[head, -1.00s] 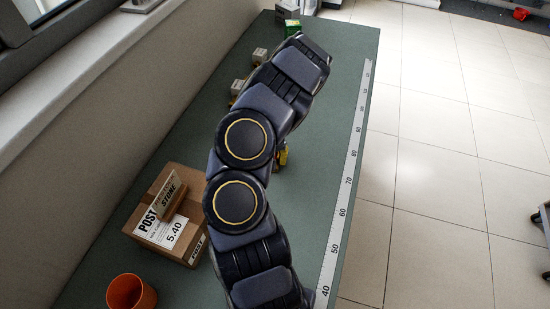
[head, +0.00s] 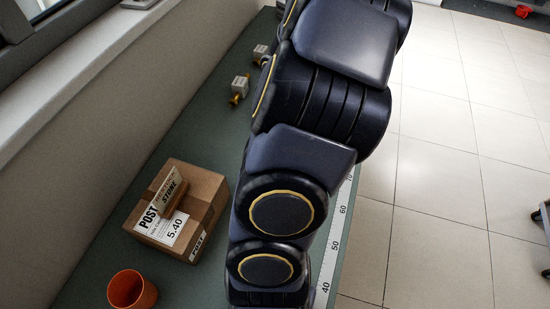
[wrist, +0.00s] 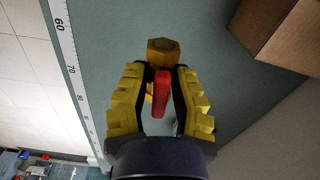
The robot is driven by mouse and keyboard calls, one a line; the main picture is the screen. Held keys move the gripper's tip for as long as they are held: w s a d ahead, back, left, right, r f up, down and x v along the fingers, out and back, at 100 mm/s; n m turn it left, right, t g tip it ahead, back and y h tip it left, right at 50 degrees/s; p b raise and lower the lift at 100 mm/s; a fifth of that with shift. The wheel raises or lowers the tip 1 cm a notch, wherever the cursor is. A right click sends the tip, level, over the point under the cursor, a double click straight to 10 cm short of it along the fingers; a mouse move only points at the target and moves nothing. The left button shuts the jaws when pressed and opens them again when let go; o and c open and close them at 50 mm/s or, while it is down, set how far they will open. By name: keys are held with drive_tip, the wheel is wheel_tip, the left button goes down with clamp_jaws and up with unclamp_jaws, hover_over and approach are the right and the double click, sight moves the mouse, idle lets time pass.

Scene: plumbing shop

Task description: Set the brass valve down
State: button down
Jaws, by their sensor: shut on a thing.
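The brass valve (wrist: 158,46) shows in the wrist view, with a brass hex end and a red handle (wrist: 161,95). My gripper (wrist: 159,76) has yellow ribbed fingers and is shut on the valve, one finger on each side. The green bench top (wrist: 110,30) lies beyond the valve; I cannot tell whether the valve touches it. In the head view my arm hides both the gripper and the valve.
A cardboard box (head: 208,190) with a sign and price label stands on the bench near an orange cup (head: 130,290). Two small pale blocks with brass parts (head: 239,88) (head: 261,53) sit further back. A ruler (head: 335,240) runs along the right edge.

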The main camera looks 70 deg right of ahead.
drive_tip(key=shift+s+a+r, duration=0.15)
drive_tip(key=shift+a+r, duration=0.1)
drive_tip(key=shift+a, duration=0.25)
